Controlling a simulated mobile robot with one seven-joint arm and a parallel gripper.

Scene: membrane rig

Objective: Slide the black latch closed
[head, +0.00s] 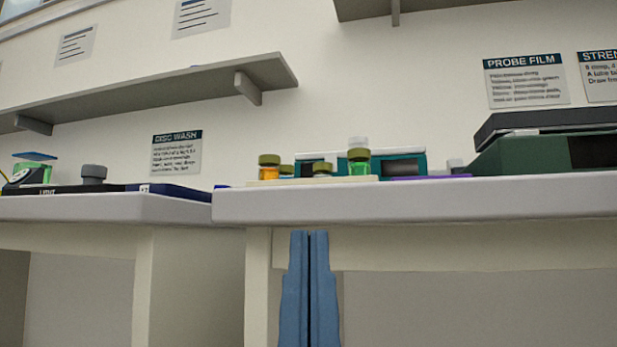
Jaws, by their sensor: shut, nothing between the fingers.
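My gripper (309,236) points up at the bottom centre of the head view, its two blue fingers together and empty. It appears in front of the right bench's front, with its tips below the benchtop edge. I cannot pick out the black latch in this low view. A dark green case (545,152) with a raised black top stands on the right bench, and a teal device (413,159) with a dark panel stands behind the jars. I cannot tell whether either carries the latch.
The right bench (430,199) has a thick pale top and holds an orange jar (269,170), a green jar (359,166) and a purple flat item (430,178). The left bench (80,208) holds a dark blue box (175,192). A grey shelf (150,88) hangs above.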

